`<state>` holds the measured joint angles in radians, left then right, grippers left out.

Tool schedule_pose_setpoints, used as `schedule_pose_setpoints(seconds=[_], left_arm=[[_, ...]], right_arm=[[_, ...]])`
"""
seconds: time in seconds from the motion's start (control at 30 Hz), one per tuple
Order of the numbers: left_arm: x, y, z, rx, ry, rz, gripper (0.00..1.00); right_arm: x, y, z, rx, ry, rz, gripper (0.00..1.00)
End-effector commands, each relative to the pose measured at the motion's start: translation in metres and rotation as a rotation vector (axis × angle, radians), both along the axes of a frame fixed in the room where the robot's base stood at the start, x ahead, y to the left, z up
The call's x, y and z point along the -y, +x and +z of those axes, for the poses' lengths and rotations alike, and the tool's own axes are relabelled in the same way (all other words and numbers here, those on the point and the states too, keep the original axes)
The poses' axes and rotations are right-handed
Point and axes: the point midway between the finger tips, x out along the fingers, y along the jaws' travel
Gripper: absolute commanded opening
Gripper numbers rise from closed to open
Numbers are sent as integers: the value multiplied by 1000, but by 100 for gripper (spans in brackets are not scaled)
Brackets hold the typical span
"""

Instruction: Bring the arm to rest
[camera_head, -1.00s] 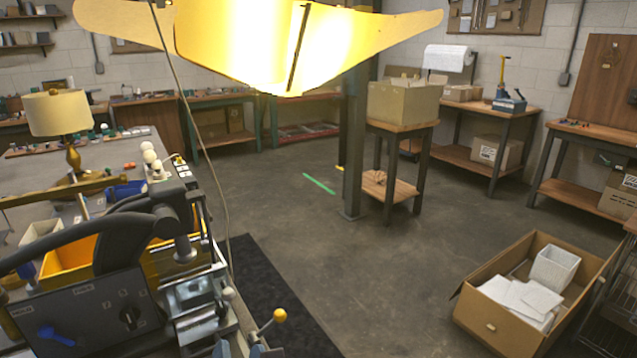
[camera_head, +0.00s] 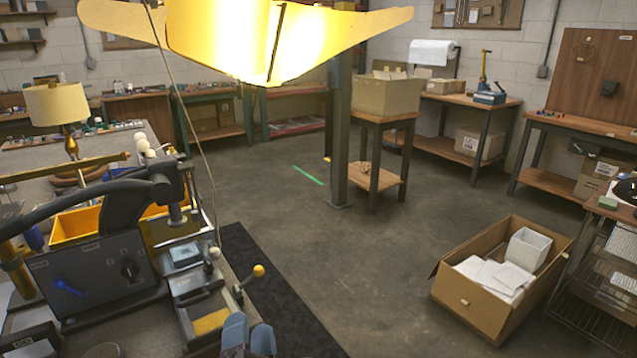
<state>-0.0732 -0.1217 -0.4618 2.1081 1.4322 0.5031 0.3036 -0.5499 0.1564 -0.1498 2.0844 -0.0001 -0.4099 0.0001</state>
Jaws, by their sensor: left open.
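My left gripper (camera_head: 249,335) shows at the bottom edge, left of centre, as two blue-grey fingertips with a gap between them. It is open, and I see nothing held in it. It is in front of the bench machine (camera_head: 100,275), near a lever with a yellow knob (camera_head: 258,270); whether it touches anything there I cannot tell. A table lamp with a cream shade (camera_head: 57,103) stands upright on the bench at the left, well beyond the gripper. Small white bulbs (camera_head: 143,148) are near it. My right gripper is not in view.
A bright yellow hanging lamp (camera_head: 230,40) fills the top centre. A yellow bin (camera_head: 75,226) sits behind the machine. A dark mat (camera_head: 262,300) lies beside the bench. An open cardboard box (camera_head: 480,305) is on the floor at right. The middle floor is clear.

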Motion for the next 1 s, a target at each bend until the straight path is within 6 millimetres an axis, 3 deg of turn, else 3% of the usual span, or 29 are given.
schedule_pose_setpoints(seconds=[0.13, 0.27, 0.37, 0.53, 0.67, 0.8, 0.9, 1.0], left_arm=[[9, -1, 5, 46, 326, -36, 53], [14, -6, -9, 44, 654, -68, 53], [14, -11, -30, 12, 907, -96, 53], [-1, -25, -83, -96, 1331, -164, 53], [-30, -44, -132, -228, 1645, -234, 53], [-79, -79, -187, -416, 1957, -331, 53], [-119, -110, -215, -544, 2113, -388, 53], [-150, -140, -231, -631, 2192, -423, 53]], right_arm=[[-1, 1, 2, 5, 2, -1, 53], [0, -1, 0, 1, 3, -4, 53], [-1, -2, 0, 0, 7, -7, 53], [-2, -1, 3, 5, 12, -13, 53], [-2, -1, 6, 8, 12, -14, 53], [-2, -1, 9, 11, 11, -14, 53], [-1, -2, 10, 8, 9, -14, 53], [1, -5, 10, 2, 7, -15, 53]])
